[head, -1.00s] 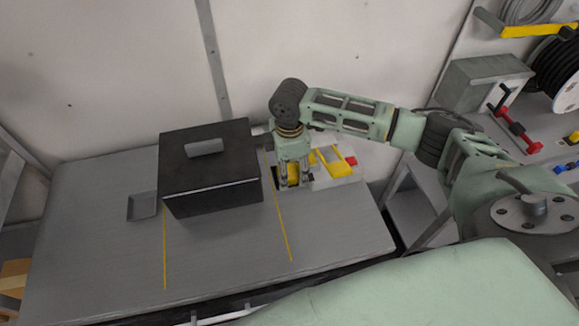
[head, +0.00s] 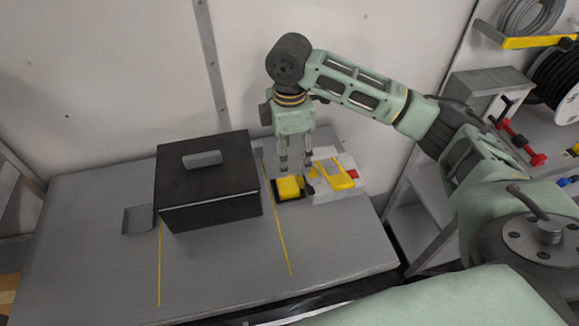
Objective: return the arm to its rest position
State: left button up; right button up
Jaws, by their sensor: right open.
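My right arm reaches in from the right over the grey table (head: 90,240). My right gripper (head: 295,172) points down with its two fingers apart, and nothing shows between them. It hangs above and just behind a yellow block (head: 289,187) in a dark holder, right of the black box. The fingertips look clear of the block, though the exact gap is hard to tell. My left gripper is not in view.
A black box (head: 208,185) with a slot on top stands left of the gripper. A pale panel with a yellow frame (head: 335,174) and a red part (head: 353,174) lies to the right. Red and blue valve handles (head: 522,145) and hose reels are at far right. The front of the table is clear.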

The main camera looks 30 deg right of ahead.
jog(key=shift+r, duration=0.6)
